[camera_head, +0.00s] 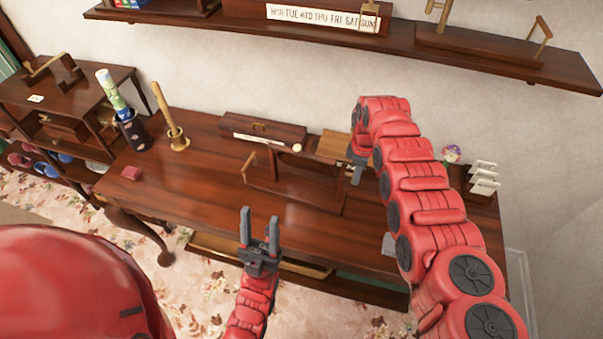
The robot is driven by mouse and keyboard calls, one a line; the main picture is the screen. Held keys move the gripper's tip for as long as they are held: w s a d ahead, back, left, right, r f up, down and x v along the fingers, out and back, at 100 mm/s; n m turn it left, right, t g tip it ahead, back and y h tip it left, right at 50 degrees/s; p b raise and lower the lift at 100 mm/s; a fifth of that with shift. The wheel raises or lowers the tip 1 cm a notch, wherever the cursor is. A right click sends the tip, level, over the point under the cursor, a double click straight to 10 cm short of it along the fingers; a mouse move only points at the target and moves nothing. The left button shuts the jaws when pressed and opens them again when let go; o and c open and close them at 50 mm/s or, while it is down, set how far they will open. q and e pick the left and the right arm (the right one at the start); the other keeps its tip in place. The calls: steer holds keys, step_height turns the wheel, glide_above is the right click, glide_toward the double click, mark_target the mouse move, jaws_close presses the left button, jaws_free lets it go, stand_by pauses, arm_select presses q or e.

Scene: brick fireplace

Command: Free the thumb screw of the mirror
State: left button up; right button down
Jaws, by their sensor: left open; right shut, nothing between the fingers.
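A dark wooden stand (295,194) with a slim paler post (249,167) at its left end sits on the table. I cannot tell whether it is the mirror, and I make out no mirror glass. No thumb screw can be told for sure. My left gripper (260,216) is open and empty, its fingers pointing up the picture, in front of the table's front edge and below the stand in the picture. My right gripper (356,177) is shut and empty, pointing down, just right of the stand. My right arm hides the table behind it.
A wall shelf (430,50) runs above. The table's left front is clear.

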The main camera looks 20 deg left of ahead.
step_height(320, 180, up, 7)
steer(key=p, duration=0.5)
stand_by(0.3)
step_height(320, 180, up, 17)
steer(key=b, duration=0.5)
steer(key=shift+r, duration=0.15)
